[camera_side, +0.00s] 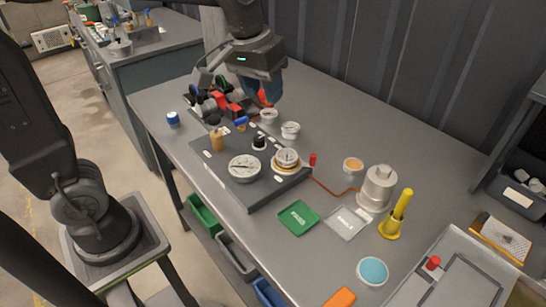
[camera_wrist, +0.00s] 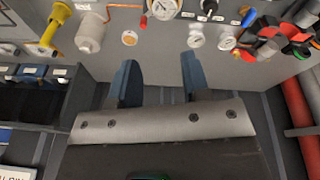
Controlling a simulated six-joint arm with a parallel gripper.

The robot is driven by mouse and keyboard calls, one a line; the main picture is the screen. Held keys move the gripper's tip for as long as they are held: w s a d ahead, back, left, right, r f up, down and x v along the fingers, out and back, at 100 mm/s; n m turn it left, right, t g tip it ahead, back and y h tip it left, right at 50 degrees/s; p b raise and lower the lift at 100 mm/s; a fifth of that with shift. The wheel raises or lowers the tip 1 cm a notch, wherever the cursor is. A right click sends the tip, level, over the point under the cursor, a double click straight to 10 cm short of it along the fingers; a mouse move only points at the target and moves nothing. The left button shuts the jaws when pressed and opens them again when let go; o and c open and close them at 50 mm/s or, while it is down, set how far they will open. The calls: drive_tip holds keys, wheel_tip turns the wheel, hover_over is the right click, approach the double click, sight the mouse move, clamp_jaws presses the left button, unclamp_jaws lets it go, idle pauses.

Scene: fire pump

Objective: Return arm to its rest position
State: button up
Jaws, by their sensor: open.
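My gripper (camera_side: 262,88) is above the far side of the table, behind the dark panel board with gauges (camera_side: 250,190). In the wrist view its two blue fingers (camera_wrist: 158,82) are spread apart with nothing between them. In the side view my arm partly hides the cluster of red and black valve handles (camera_side: 222,104) just left of the fingers. White round caps (camera_side: 290,130) stand near the board's back edge.
A metal canister (camera_side: 378,188), a yellow handled tool (camera_side: 397,213), a green card (camera_side: 298,217) and a blue-topped dish (camera_side: 372,271) lie to the right. A corrugated wall (camera_side: 400,60) runs behind the table.

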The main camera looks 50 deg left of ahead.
drive_tip(key=s+a+f+m+t, duration=0.1)
drive_tip(key=s, duration=0.6)
drive_tip(key=s+a+f+m+t, duration=0.1)
drive_tip(key=s+f+m+t, duration=0.1)
drive_tip(key=s, duration=0.5)
drive_tip(key=shift+a, duration=0.25)
